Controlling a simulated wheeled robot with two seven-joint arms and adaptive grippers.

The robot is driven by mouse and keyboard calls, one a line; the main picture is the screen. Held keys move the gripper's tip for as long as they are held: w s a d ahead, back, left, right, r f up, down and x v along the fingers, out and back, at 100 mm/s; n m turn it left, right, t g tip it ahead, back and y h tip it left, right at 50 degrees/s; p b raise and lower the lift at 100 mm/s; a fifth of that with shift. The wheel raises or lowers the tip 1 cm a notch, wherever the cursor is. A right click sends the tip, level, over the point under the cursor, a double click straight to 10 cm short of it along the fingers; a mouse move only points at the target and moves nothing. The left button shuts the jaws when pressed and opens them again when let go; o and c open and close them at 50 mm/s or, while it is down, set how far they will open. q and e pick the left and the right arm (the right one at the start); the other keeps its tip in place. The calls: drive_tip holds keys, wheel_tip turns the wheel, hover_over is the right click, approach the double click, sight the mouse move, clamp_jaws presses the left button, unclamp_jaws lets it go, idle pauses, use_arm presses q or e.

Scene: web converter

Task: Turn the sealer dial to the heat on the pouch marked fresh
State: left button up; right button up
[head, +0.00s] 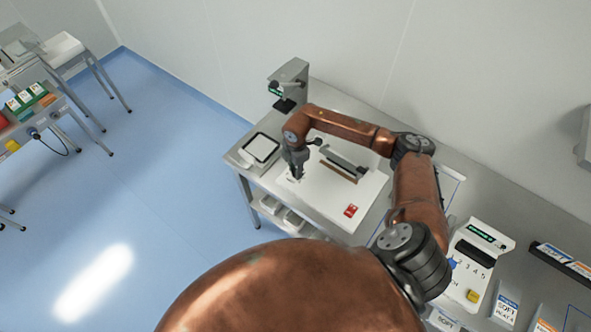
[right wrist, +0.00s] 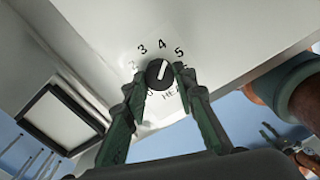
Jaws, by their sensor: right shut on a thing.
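The sealer (head: 318,205) is a white flat-topped unit on the steel bench, with a dark bar and a red switch (head: 350,210). Its dial (right wrist: 159,73) is a round black knob with a white pointer line, ringed by numbers, with 3, 4 and 5 legible, and lettering that starts "HEA". The pointer aims up and slightly right, near 4 or between 4 and 5. My right gripper (head: 297,177) is shut on the dial, one finger on each side; it also shows in the right wrist view (right wrist: 160,85). I see no pouch marked fresh that I can read. My left gripper is out of view.
A dark-framed square device (head: 262,147) is on the bench left of the sealer. A grey stand (head: 290,80) is at the back. A white machine with numbers (head: 474,260) and labelled packs (head: 507,303) are at right. Blue floor is open at left.

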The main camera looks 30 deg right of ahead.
drive_tip(key=m+p, duration=0.1)
drive_tip(key=m, duration=0.4)
drive_tip(key=shift+w, duration=0.1)
idle(0.4)
drive_tip(key=o, duration=1.2)
drive_tip(key=shift+c, duration=0.2)
drive_tip(key=shift+r, duration=0.15)
wheel_tip(320, 180, up, 12)
drive_tip(key=shift+a, duration=0.1)
